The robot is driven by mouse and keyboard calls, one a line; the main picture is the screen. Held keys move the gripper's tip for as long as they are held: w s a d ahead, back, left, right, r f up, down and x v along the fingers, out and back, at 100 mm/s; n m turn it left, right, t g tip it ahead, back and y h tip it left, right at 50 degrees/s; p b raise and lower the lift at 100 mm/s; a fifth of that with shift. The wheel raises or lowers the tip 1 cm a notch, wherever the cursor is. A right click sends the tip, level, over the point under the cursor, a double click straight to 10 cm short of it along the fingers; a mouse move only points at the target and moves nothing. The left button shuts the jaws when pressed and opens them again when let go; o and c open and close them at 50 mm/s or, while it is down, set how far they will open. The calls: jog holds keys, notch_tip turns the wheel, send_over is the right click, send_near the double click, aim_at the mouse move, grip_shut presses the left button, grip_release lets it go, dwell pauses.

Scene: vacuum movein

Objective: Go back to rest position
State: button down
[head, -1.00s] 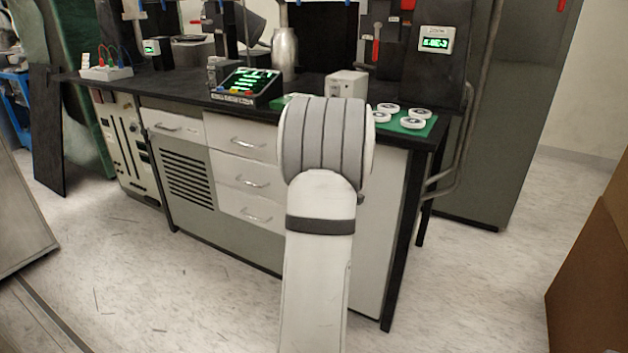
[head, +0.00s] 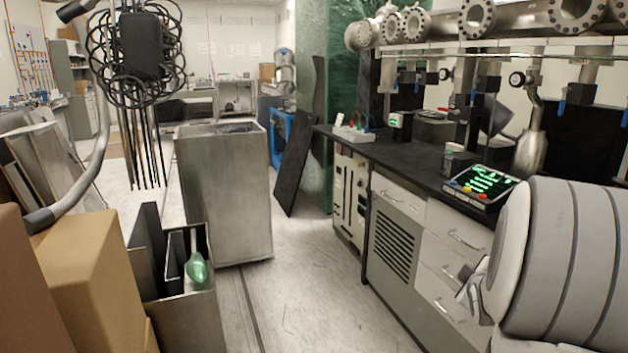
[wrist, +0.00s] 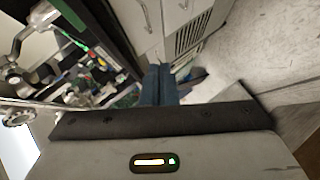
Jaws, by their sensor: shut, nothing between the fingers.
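My gripper (wrist: 158,72) is in the middle of the wrist view, its two dark blue-grey fingers together with nothing between them. In the head view a small part of what seems to be my gripper (head: 468,290) shows beside the bench drawers, left of my large white and grey arm link. That link hides the right end of the bench. Whether the gripper touches the drawers cannot be told.
The black-topped bench (head: 400,152) carries a green-lit control box (head: 482,186) and a steel flask (head: 531,150). A metal bin (head: 225,195), cardboard boxes (head: 95,270) and a narrow container with a green-ended object (head: 196,262) stand left. Floor (head: 305,270) between is clear.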

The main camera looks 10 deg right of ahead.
jog(key=a+r+m+g+y+p, duration=0.2)
jog(key=a+r+p, duration=0.4)
jog(key=a, duration=0.4)
jog(key=s+a+r+m+g+y+p, duration=0.2)
jog(key=s+a+r+p, duration=0.4)
jog(key=s+a, duration=0.3)
jog(key=s+a+r+m+g+y+p, duration=0.2)
jog(key=s+a+r+p, duration=0.5)
jog(key=a, duration=0.7)
jog(key=s+r+g+y, duration=0.1)
jog(key=g, duration=0.1)
jog(key=shift+s+a+r+m+g+p, duration=0.2)
jog(key=shift+s+a+m+g+p, duration=0.1)
jog(key=shift+s, duration=0.1)
